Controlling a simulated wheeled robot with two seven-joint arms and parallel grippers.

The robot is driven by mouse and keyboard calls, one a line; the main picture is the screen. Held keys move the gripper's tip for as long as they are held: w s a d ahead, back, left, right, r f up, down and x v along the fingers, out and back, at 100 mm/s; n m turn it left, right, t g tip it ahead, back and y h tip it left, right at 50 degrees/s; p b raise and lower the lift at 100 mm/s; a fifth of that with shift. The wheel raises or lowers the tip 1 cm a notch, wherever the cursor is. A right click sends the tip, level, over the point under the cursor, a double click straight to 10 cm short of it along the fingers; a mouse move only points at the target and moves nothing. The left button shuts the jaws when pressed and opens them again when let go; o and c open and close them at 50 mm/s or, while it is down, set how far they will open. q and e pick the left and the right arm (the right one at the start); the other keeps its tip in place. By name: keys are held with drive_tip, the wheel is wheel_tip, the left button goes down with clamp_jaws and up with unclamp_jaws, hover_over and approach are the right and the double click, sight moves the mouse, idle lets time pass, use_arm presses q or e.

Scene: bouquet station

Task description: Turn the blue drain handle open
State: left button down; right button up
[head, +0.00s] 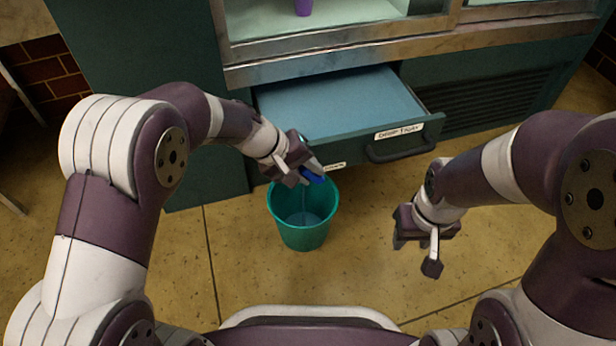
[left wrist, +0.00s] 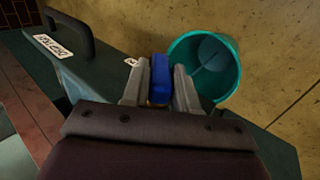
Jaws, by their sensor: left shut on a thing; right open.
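The blue drain handle (head: 312,177) is at the front left of the pulled-out drip tray drawer (head: 330,100), just above a teal bucket (head: 303,240). My left gripper (head: 309,172) is shut on the handle. In the left wrist view the blue handle (left wrist: 160,78) sits between the two grey fingers, with the bucket (left wrist: 232,68) beside and below it. The handle's mount is hidden by my gripper. In the head view a thin pale line, perhaps water, shows inside the bucket. My right gripper (head: 428,250) is open and empty, to the right of the bucket.
The drawer front has a dark pull handle (head: 402,150) and a label (head: 399,132). A glass-fronted cabinet (head: 330,40) stands above it, with a purple object (head: 303,7) inside. The tiled floor (head: 370,270) around the bucket is clear.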

idle(0.3)
use_arm(q)
drive_tip(key=c, duration=1)
unclamp_jaws()
drive_tip(key=shift+o, duration=0.2)
drive_tip(key=p+v, duration=0.7)
drive_tip(key=v, duration=0.5)
drive_tip(key=shift+a+r+p, duration=0.15)
drive_tip(key=shift+a+p, duration=0.1)
drive_tip(key=shift+p, duration=0.15)
